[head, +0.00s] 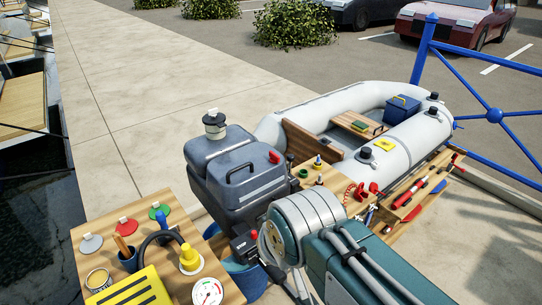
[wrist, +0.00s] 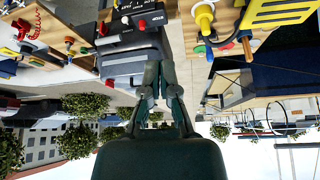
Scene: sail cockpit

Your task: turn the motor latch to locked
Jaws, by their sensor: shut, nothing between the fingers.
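The dark grey outboard motor (head: 235,180) stands upright in the middle of the head view. A small red part (head: 274,157) sits on its upper right side; I cannot tell for sure if this is the latch, nor how it is turned. The motor also shows in the wrist view (wrist: 122,72), upside down, with a dark labelled panel and a red knob (wrist: 102,29) near it. My gripper (wrist: 160,84) is shut and empty, seen in front of the motor in the wrist view with no visible contact. In the head view my arm hides it.
A wooden bench (head: 85,238) with a yellow box (head: 134,290), cups and a gauge stands at left front. A grey inflatable boat (head: 400,145) lies behind the motor at right. A wooden tool board (head: 410,190) and blue railing (head: 495,115) are farther right. Pavement behind is clear.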

